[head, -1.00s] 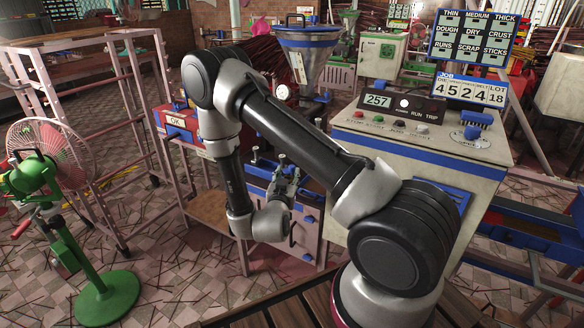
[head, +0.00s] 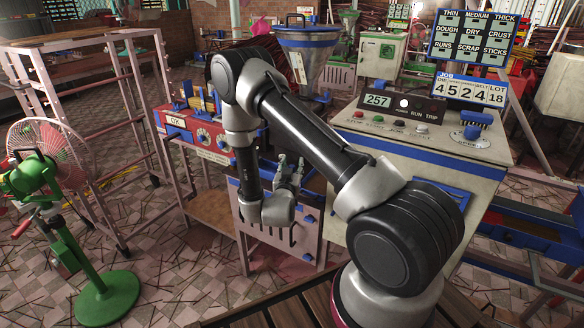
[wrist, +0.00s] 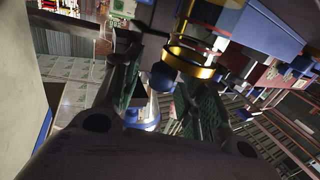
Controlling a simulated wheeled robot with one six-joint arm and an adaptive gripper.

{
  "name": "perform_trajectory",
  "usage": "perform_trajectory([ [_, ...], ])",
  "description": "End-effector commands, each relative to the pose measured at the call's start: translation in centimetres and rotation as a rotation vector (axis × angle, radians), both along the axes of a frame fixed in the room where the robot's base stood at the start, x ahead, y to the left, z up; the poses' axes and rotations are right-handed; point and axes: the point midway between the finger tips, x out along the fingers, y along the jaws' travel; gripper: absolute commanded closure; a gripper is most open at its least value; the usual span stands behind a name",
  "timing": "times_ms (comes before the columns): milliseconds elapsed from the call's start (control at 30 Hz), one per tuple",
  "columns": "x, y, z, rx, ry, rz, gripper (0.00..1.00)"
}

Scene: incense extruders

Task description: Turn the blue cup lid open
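My gripper (head: 290,168) is in front of the low machine with blue trim, left of the control cabinet, fingers pointing up. In the wrist view, its two fingers (wrist: 158,95) stand apart with nothing gripped. A blue rounded piece (wrist: 163,77) shows between the fingers, next to a brass ring (wrist: 188,60). I cannot tell whether this blue piece is the cup lid, or whether a finger touches it. In the head view, my arm hides part of the machine, and no blue cup lid can be clearly made out.
A cabinet (head: 455,165) with buttons stands right of my gripper. A red panel box (head: 200,135) with dials is to the left. A blue-rimmed metal hopper (head: 308,62) stands behind. A pink rack (head: 112,150) and a green fan (head: 100,290) are at far left.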

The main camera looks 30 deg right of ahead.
Motion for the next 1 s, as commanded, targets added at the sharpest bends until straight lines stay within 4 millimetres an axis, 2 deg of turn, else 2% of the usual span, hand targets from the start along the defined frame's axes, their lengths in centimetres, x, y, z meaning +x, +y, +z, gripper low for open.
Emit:
perform_trajectory([
  [33,-0.01,0.01,0.0,0.0,0.0,0.0,0.69],
  [200,-0.01,0.02,0.0,0.0,0.0,0.0,1.0],
  [367,0.02,0.03,0.03,-0.001,-0.001,-0.009,1.0],
  [600,0.05,0.05,0.05,0.0,-0.001,-0.125,1.0],
  [867,-0.04,0.01,0.03,0.0,0.0,-0.133,1.0],
  [900,-0.04,0.01,0.02,0.0,0.0,-0.133,0.75],
  [1000,-0.04,0.01,0.02,0.0,0.0,-0.132,0.58],
])
